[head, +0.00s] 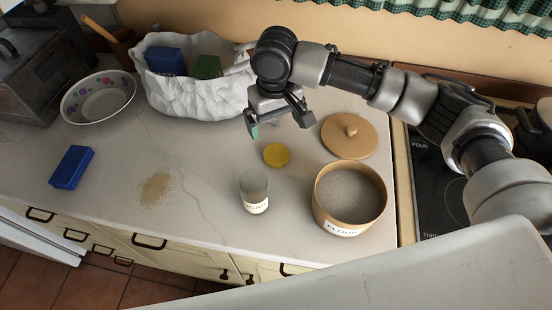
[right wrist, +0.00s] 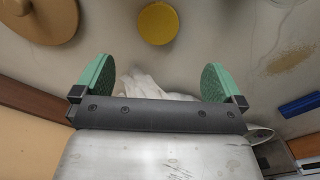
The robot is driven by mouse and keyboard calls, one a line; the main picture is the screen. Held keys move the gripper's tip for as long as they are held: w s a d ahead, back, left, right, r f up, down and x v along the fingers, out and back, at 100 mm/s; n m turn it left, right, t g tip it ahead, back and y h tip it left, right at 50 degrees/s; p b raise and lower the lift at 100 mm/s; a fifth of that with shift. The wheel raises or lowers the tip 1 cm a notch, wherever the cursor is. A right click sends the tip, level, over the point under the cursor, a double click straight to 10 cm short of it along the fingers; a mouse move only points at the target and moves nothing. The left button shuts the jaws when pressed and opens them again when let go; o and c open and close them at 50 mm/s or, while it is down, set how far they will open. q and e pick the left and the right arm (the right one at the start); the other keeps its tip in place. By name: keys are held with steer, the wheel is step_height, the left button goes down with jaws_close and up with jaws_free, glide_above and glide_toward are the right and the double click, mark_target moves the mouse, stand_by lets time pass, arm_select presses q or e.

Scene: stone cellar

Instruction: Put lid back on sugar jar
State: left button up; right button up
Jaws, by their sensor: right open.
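The sugar jar (head: 254,191) is a small clear jar with a white label, standing upright and uncovered on the counter. A round yellow lid (head: 277,155) lies flat on the counter just behind it; it also shows at the top of the right wrist view (right wrist: 158,23). My right gripper (head: 277,126) is open and empty above the counter, behind and above the yellow lid. Its green finger pads (right wrist: 157,80) are spread wide in the right wrist view with nothing between them. My left gripper is not in view.
An open flour canister (head: 325,213) stands right of the jar, its knobbed wooden lid (head: 349,136) behind it. A white bag (head: 215,98), a dotted bowl (head: 98,97), a blue block (head: 71,167) and spilled grains (head: 157,188) are leftward. A stove (head: 433,190) is at right.

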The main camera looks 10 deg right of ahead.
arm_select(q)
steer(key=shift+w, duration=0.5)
arm_select(e)
glide_above(276, 153)
steer(key=shift+s+a+f, duration=0.1)
steer(key=shift+f, duration=3.05)
steer(key=shift+f+p, duration=0.85)
steer(key=shift+f, duration=1.75)
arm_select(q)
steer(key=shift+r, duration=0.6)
arm_select(e)
steer(key=c, duration=1)
steer(key=shift+w+r, duration=0.15)
steer(key=shift+w, duration=0.05)
